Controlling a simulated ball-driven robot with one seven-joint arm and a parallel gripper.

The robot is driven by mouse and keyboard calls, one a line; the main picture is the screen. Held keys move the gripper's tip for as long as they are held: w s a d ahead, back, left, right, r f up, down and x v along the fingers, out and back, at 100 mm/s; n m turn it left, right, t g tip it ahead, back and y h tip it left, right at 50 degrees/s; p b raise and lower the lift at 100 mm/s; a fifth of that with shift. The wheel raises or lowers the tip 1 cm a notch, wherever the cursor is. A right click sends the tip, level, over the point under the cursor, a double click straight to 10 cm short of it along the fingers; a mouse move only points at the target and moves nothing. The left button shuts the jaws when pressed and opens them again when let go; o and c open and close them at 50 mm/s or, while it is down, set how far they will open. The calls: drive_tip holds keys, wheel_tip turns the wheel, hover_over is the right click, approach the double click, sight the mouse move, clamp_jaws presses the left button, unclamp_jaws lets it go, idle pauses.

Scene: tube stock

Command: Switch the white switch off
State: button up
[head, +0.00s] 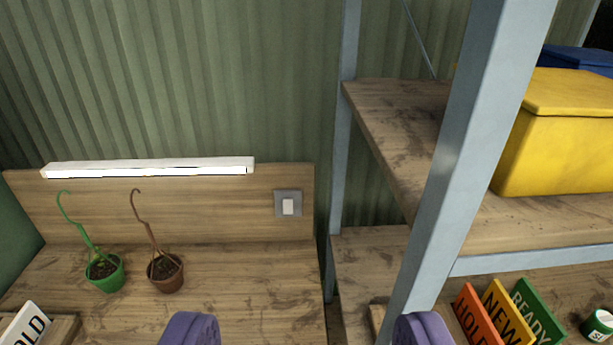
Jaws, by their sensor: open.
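The white switch (288,206) is a small rocker in a grey plate on the wooden back panel, right of the middle of the bench. Which way its rocker is tipped is too small to tell. A long white lamp bar (150,167) along the panel's top edge is bright. My gripper (305,335) shows as two purple fingertips at the bottom edge, wide apart with nothing between them. It is open, nearer to me and lower in the picture than the switch, and apart from it.
A green pot (105,275) and a brown pot (165,275) with hooked stems stand on the bench (245,285). A grey rack post (465,150) rises close on the right, before shelves with a yellow bin (560,140) and coloured signs (508,315). The bench below the switch is clear.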

drive_tip(key=shift+s+r, duration=0.15)
clamp_jaws()
idle(1.6)
